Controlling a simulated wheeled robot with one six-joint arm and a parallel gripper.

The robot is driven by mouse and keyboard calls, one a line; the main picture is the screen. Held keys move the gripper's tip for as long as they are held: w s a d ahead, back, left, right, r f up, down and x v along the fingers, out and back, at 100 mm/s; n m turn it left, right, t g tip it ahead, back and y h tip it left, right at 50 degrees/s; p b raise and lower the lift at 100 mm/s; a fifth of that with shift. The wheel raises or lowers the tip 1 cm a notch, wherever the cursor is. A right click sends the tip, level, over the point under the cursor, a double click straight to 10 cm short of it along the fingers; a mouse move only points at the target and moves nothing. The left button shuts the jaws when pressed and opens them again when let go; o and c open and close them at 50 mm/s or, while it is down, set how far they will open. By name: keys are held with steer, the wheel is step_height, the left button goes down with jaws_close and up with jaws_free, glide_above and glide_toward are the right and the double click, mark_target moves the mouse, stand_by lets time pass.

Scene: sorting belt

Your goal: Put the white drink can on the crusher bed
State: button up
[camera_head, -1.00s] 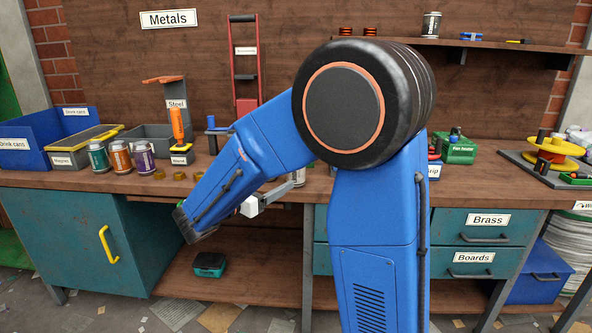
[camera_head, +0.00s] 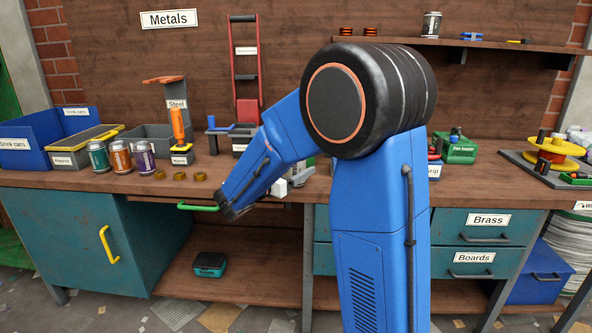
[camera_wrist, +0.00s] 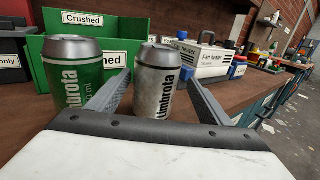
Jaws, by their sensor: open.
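In the wrist view a pale grey-white drink can (camera_wrist: 154,82) with dark lettering stands upright between the fingers of my open gripper (camera_wrist: 160,77). I cannot tell whether the fingers touch it. A green can (camera_wrist: 74,72) with white lettering stands just left of the left finger.
A green bin (camera_wrist: 138,28) labelled Crushed stands behind the cans, with fan heaters (camera_wrist: 210,57) to its right. In the head view, several coloured cans (camera_head: 121,157) and brass rings (camera_head: 179,177) sit left on the bench. A green handle (camera_head: 197,208) juts below its edge.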

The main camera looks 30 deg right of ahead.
steer(key=shift+w+r+x, duration=0.15)
steer(key=shift+x, duration=1.2)
steer(key=shift+w+r+x, duration=0.15)
steer(key=shift+x, duration=1.25)
steer(key=shift+a, duration=0.15)
steer(key=c, duration=1.2)
